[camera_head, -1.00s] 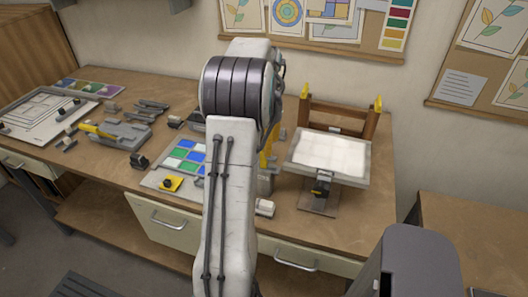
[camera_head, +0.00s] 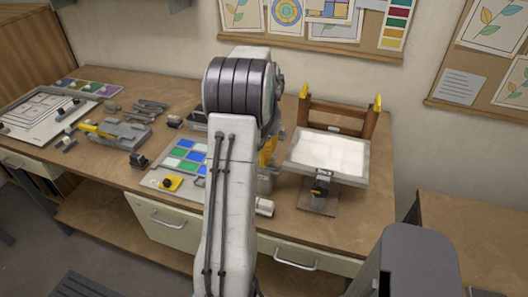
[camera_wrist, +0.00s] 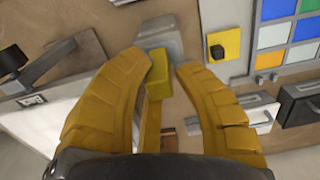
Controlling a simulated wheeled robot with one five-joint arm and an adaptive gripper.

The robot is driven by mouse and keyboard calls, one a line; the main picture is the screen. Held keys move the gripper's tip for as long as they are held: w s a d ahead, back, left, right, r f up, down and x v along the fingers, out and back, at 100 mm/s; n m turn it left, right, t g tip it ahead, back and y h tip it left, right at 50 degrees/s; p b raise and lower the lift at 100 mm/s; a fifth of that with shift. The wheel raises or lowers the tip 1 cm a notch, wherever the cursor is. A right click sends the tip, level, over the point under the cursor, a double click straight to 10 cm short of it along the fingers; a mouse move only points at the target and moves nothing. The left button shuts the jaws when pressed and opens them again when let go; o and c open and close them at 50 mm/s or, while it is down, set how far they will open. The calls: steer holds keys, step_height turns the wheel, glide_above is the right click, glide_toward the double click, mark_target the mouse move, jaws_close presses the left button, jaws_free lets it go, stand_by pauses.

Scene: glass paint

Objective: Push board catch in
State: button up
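My gripper (camera_wrist: 160,62) shows in the wrist view as two curved yellow fingers, apart from each other. Between and just beyond the tips is a grey block (camera_wrist: 161,36) with a yellow-green tab (camera_wrist: 158,72); this looks like the board catch, though I cannot be sure. I see gaps beside the tab and cannot tell whether a finger touches it. In the head view a pale grey block (camera_head: 264,207) shows at the bench front, right of the board of coloured glass squares (camera_head: 152,181). My arm hides most of my gripper and part of the board there.
A yellow plate with a black knob (camera_head: 171,183) is on the board's front left. Tools and a grey fixture (camera_head: 122,133) lie further left.

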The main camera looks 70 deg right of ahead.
steer(key=shift+r, duration=0.1)
jaws_close()
steer(key=s, duration=0.3)
steer(key=shift+s, duration=0.35)
jaws_free()
steer(key=o, duration=0.4)
steer(key=shift+s+d, duration=0.1)
steer(key=shift+d, duration=0.05)
step_height(320, 180, up, 12)
